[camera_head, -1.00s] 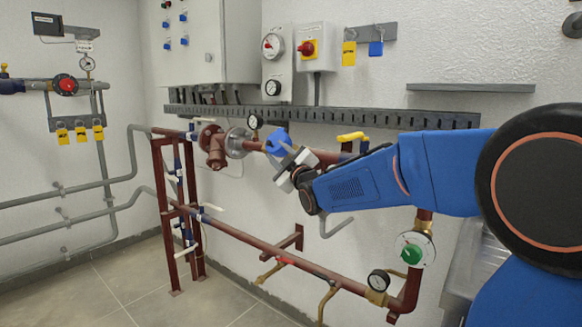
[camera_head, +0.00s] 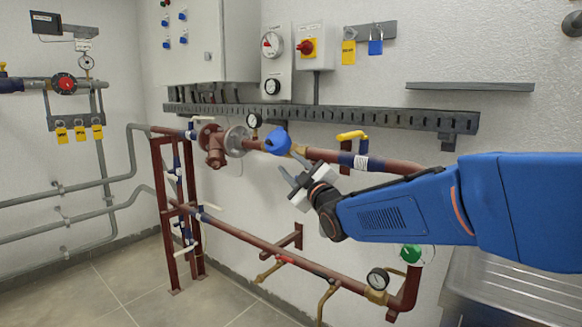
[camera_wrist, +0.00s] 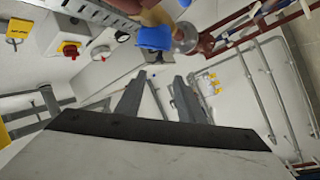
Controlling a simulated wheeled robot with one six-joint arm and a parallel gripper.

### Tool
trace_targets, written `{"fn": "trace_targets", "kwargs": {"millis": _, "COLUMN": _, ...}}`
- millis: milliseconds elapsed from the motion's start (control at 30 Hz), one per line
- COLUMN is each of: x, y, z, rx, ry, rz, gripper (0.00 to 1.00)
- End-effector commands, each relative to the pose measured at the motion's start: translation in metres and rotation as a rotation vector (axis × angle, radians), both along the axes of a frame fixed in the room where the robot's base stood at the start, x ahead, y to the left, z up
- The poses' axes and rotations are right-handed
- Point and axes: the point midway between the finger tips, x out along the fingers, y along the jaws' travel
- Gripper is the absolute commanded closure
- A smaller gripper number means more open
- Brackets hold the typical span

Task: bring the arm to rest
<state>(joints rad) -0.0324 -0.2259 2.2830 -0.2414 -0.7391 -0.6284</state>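My blue arm (camera_head: 405,212) reaches in from the right side of the head view. My gripper (camera_head: 290,172) is below the blue valve handle (camera_head: 277,142) on the upper red pipe, apart from it as far as I can see. In the wrist view the two grey fingers of my gripper (camera_wrist: 157,95) stand apart with nothing between them. The blue handle also shows beyond the fingers in the wrist view (camera_wrist: 155,38).
The upper red pipe (camera_head: 325,155) carries a yellow-handled valve (camera_head: 352,135). A slotted grey rail (camera_head: 340,117) is on the wall. Floor at lower left (camera_head: 90,295) is clear.

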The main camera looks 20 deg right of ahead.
Motion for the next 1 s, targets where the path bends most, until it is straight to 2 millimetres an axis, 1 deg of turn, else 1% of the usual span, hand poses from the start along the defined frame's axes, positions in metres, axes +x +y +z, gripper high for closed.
{"fn": "trace_targets", "kwargs": {"millis": 133, "x": -0.004, "y": -0.003, "z": -0.004, "rx": 0.012, "ry": 0.028, "rz": -0.008, "gripper": 0.65}}
{"fn": "trace_targets", "kwargs": {"millis": 233, "x": -0.014, "y": -0.010, "z": -0.016, "rx": 0.044, "ry": 0.103, "rz": -0.027, "gripper": 0.65}}
{"fn": "trace_targets", "kwargs": {"millis": 267, "x": -0.019, "y": -0.013, "z": -0.022, "rx": 0.056, "ry": 0.135, "rz": -0.036, "gripper": 0.65}}
{"fn": "trace_targets", "kwargs": {"millis": 367, "x": -0.040, "y": -0.025, "z": -0.046, "rx": 0.116, "ry": 0.267, "rz": -0.074, "gripper": 0.65}}
{"fn": "trace_targets", "kwargs": {"millis": 467, "x": -0.067, "y": -0.036, "z": -0.075, "rx": 0.183, "ry": 0.405, "rz": -0.118, "gripper": 0.65}}
{"fn": "trace_targets", "kwargs": {"millis": 567, "x": -0.098, "y": -0.046, "z": -0.104, "rx": 0.252, "ry": 0.540, "rz": -0.164, "gripper": 0.65}}
{"fn": "trace_targets", "kwargs": {"millis": 600, "x": -0.111, "y": -0.049, "z": -0.116, "rx": 0.281, "ry": 0.594, "rz": -0.184, "gripper": 0.65}}
{"fn": "trace_targets", "kwargs": {"millis": 667, "x": -0.133, "y": -0.054, "z": -0.133, "rx": 0.324, "ry": 0.675, "rz": -0.215, "gripper": 0.65}}
{"fn": "trace_targets", "kwargs": {"millis": 700, "x": -0.148, "y": -0.056, "z": -0.146, "rx": 0.351, "ry": 0.727, "rz": -0.237, "gripper": 0.65}}
{"fn": "trace_targets", "kwargs": {"millis": 767, "x": -0.172, "y": -0.059, "z": -0.163, "rx": 0.395, "ry": 0.806, "rz": -0.269, "gripper": 0.65}}
{"fn": "trace_targets", "kwargs": {"millis": 800, "x": -0.189, "y": -0.061, "z": -0.174, "rx": 0.423, "ry": 0.859, "rz": -0.291, "gripper": 0.65}}
{"fn": "trace_targets", "kwargs": {"millis": 867, "x": -0.216, "y": -0.063, "z": -0.191, "rx": 0.465, "ry": 0.936, "rz": -0.327, "gripper": 0.65}}
{"fn": "trace_targets", "kwargs": {"millis": 900, "x": -0.234, "y": -0.064, "z": -0.202, "rx": 0.493, "ry": 0.988, "rz": -0.351, "gripper": 0.65}}
{"fn": "trace_targets", "kwargs": {"millis": 967, "x": -0.261, "y": -0.065, "z": -0.218, "rx": 0.533, "ry": 1.065, "rz": -0.388, "gripper": 0.65}}
{"fn": "trace_targets", "kwargs": {"millis": 1000, "x": -0.280, "y": -0.065, "z": -0.228, "rx": 0.559, "ry": 1.114, "rz": -0.412, "gripper": 0.65}}
